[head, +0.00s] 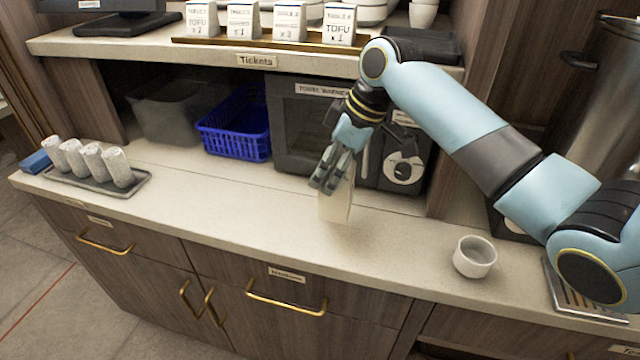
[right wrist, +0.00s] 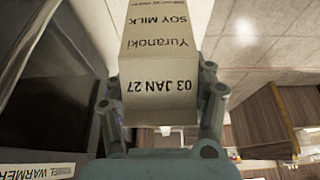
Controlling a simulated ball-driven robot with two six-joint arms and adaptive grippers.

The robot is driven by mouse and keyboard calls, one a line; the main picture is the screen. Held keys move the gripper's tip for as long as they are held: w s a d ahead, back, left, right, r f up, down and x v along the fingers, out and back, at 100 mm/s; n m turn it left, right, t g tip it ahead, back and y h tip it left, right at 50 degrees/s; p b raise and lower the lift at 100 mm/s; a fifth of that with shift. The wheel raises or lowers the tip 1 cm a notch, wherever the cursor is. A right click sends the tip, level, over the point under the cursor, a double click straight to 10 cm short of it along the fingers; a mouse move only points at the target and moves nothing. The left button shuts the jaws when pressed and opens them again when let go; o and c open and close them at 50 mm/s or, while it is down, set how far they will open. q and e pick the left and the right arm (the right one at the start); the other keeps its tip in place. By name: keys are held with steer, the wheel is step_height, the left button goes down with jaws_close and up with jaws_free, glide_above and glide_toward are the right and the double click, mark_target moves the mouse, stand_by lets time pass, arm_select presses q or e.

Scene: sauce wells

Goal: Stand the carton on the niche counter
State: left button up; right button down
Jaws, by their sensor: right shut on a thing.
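The cream soy milk carton (head: 336,205) is in my right gripper (head: 330,178), over the niche counter (head: 230,195) in front of the towel warmer. It looks about upright in the head view; I cannot tell whether its base touches the counter. In the right wrist view the carton (right wrist: 165,45) sits between the two fingers of the right gripper (right wrist: 160,100), with its printed label, "Yuranoki SOY MILK", facing the camera. The fingers cover part of the carton in the head view. My left gripper is not in view.
The dark towel warmer (head: 310,125) stands behind the carton, with a blue basket (head: 238,122) and grey bin (head: 175,108) to its left. A tray (head: 130,184) of rolled towels lies at left. A white cup (head: 474,257) stands at right. The counter between is clear.

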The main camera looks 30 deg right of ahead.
mark_target(340, 156)
steer(key=x, duration=0.5)
steer(key=shift+d+f+p, duration=0.2)
steer(key=shift+p, duration=0.2)
steer(key=shift+f, duration=0.1)
steer(key=shift+c, duration=2.3)
jaws_free()
steer(key=v, duration=1.2)
steer(key=shift+s+b, duration=0.1)
steer(key=shift+b, duration=0.2)
